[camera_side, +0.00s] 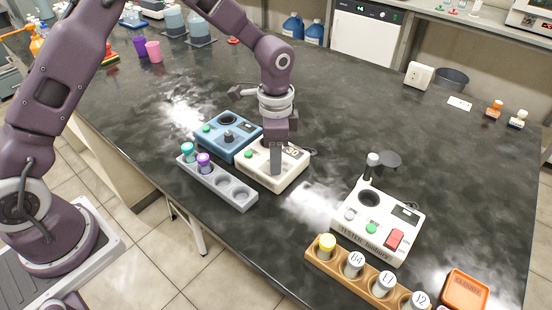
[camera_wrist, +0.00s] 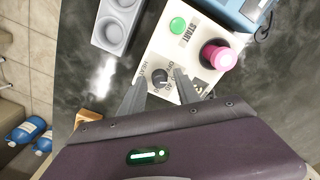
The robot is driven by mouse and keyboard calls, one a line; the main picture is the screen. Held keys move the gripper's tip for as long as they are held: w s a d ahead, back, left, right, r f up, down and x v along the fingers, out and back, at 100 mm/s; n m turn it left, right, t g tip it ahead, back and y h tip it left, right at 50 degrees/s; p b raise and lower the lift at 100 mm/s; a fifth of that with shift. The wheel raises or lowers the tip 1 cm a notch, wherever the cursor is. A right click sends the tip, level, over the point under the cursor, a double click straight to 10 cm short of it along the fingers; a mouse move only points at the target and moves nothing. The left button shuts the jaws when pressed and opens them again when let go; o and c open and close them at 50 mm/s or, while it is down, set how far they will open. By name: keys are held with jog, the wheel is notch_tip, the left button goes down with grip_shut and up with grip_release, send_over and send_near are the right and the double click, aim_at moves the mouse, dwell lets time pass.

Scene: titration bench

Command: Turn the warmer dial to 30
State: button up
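The warmer is a cream box (camera_side: 262,181) in the middle of the bench; it also fills the upper part of the wrist view (camera_wrist: 195,50). A panel (camera_side: 292,152) on its top appears to read 30. In the side view my gripper (camera_side: 276,172) hides the dial. A pink-capped vial (camera_wrist: 217,55) stands in the warmer, near the green START button (camera_wrist: 177,25).
A blue device (camera_side: 228,140) with a dark knob stands just left of the warmer. A grey rack (camera_side: 240,200) with teal- and purple-capped vials lies in front. A cream tester (camera_side: 380,220) and a wooden vial rack (camera_side: 325,262) stand to the right.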

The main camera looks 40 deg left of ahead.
jog(key=o, duration=0.5)
jog(key=shift+r, duration=3.55)
